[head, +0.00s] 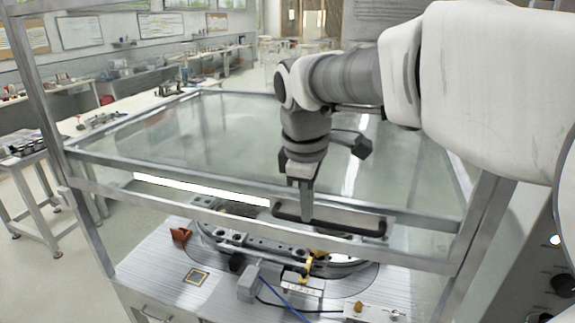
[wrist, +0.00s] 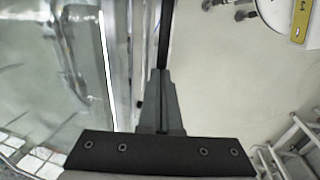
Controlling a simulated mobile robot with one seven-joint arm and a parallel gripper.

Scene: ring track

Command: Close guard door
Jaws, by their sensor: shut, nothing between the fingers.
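The guard door (head: 215,140) is a clear panel in a grey metal frame above the machine bed. Its near rail carries a long black handle (head: 350,225), and an opening shows below this rail. My gripper (head: 306,214) points down at the handle's left part, with its fingers shut and empty. In the wrist view, the fingertips (wrist: 160,74) line up with the black handle bar (wrist: 165,35), beside the clear panel (wrist: 50,70). I cannot tell whether they touch the bar.
The ring track (head: 235,238) lies on a grey plate under the frame, with an orange-brown block (head: 180,234) and a blue cable (head: 285,300) nearby. A metal post (head: 480,240) stands at right. A side table (head: 38,150) stands at left, with clear floor between.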

